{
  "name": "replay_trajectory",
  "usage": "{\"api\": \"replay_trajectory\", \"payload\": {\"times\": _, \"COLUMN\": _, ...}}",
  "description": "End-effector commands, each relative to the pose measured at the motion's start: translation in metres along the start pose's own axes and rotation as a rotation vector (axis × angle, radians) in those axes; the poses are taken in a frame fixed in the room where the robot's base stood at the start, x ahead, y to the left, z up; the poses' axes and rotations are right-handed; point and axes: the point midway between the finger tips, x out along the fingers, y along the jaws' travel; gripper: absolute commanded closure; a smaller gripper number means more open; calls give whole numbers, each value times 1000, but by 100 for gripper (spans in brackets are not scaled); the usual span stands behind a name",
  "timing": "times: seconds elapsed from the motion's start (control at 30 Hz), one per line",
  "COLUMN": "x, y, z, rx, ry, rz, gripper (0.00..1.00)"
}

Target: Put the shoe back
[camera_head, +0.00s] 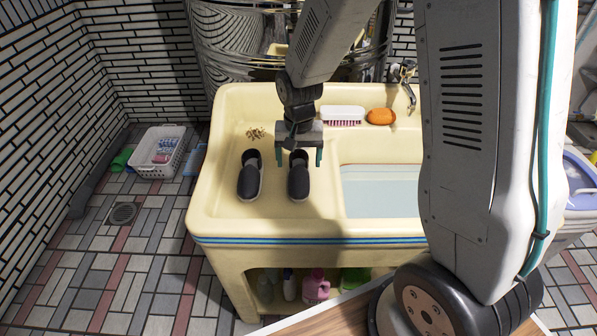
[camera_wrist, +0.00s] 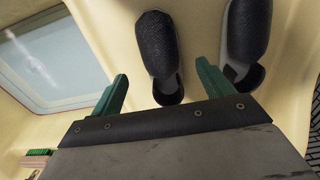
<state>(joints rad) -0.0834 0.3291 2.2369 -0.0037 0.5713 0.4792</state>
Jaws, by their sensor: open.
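Two dark slip-on shoes with light soles lie side by side on the cream sink counter (camera_head: 222,209), left of the basin. The left shoe (camera_head: 249,177) is clear of my gripper and also shows in the wrist view (camera_wrist: 248,32). The right shoe (camera_head: 299,182) is below my gripper (camera_head: 298,160) and shows in the wrist view (camera_wrist: 157,45). My gripper is open, its two green fingers (camera_wrist: 160,90) apart on either side of the right shoe's heel end. I cannot tell whether the fingers touch it.
A basin with water (camera_head: 382,190) lies right of the shoes. A brush (camera_head: 342,114) and an orange soap (camera_head: 381,116) sit at the back ledge. A small brown pile (camera_head: 256,133) lies behind the left shoe. A white basket (camera_head: 159,152) stands on the floor.

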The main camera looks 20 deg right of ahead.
Motion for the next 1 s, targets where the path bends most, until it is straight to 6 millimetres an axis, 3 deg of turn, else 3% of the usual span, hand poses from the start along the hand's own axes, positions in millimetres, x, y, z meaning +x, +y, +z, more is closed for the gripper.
{"api": "replay_trajectory", "payload": {"times": 0.2, "x": -36, "y": 0, "z": 0, "rx": 0, "ry": 2, "rz": -1, "gripper": 20}}
{"api": "replay_trajectory", "payload": {"times": 0.47, "x": -48, "y": 0, "z": 1, "rx": -2, "ry": 1, "rz": 0, "gripper": 20}}
{"api": "replay_trajectory", "payload": {"times": 0.57, "x": -61, "y": 5, "z": 6, "rx": -15, "ry": 7, "rz": -3, "gripper": 20}}
{"api": "replay_trajectory", "payload": {"times": 0.77, "x": -127, "y": 33, "z": 44, "rx": -94, "ry": 36, "rz": -15, "gripper": 20}}
{"api": "replay_trajectory", "payload": {"times": 1.0, "x": -195, "y": 79, "z": 118, "rx": -221, "ry": 70, "rz": -22, "gripper": 20}}
